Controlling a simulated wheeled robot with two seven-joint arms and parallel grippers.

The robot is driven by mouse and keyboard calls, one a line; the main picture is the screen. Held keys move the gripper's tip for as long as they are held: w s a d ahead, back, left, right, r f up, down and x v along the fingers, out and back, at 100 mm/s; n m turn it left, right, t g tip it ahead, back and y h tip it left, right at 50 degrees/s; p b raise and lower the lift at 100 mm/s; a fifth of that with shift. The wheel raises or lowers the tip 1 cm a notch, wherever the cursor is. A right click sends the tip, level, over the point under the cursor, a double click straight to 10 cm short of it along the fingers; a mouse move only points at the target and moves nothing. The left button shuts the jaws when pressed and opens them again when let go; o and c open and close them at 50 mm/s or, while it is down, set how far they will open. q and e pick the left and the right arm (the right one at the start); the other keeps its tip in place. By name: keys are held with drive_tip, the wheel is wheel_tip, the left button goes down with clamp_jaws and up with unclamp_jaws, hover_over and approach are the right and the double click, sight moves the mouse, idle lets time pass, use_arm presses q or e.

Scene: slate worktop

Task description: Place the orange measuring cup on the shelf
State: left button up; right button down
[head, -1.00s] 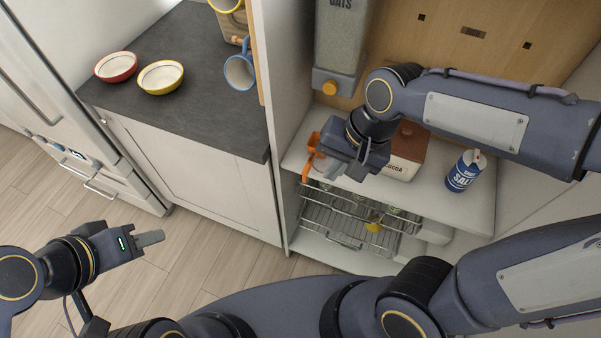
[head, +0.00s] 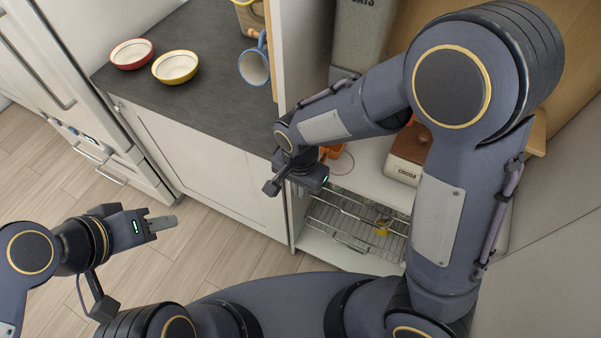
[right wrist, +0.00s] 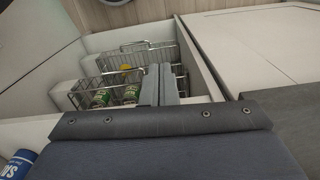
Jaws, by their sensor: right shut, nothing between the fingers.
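The orange measuring cup (head: 333,149) is on the left part of the white shelf (head: 368,178) in the head view. Only some orange and a faint curved outline of it show; my right arm hides the rest. My right gripper (head: 313,182) is in front of the shelf, just nearer than the cup, and looks apart from it. In the right wrist view its fingers (right wrist: 160,72) are closed together and empty. My left gripper (head: 162,223) is over the floor at the left, seen side-on, away from the cup; its finger gap is not clear.
A cocoa box (head: 408,155) stands on the shelf right of the cup. A wire basket (head: 345,222) with jars is below. A salt can (right wrist: 20,165) shows in the right wrist view.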

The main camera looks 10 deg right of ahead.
sight(325, 154)
drive_tip(key=w+d, duration=0.1)
drive_tip(key=w+d+f+p, duration=0.1)
drive_tip(key=w, duration=0.1)
drive_tip(key=shift+w+d, duration=0.1)
drive_tip(key=shift+d, duration=0.1)
drive_tip(key=w+d, duration=0.2)
drive_tip(key=w, duration=0.1)
drive_tip(key=w+d, duration=0.2)
drive_tip(key=w, duration=0.1)
drive_tip(key=shift+d, duration=0.4)
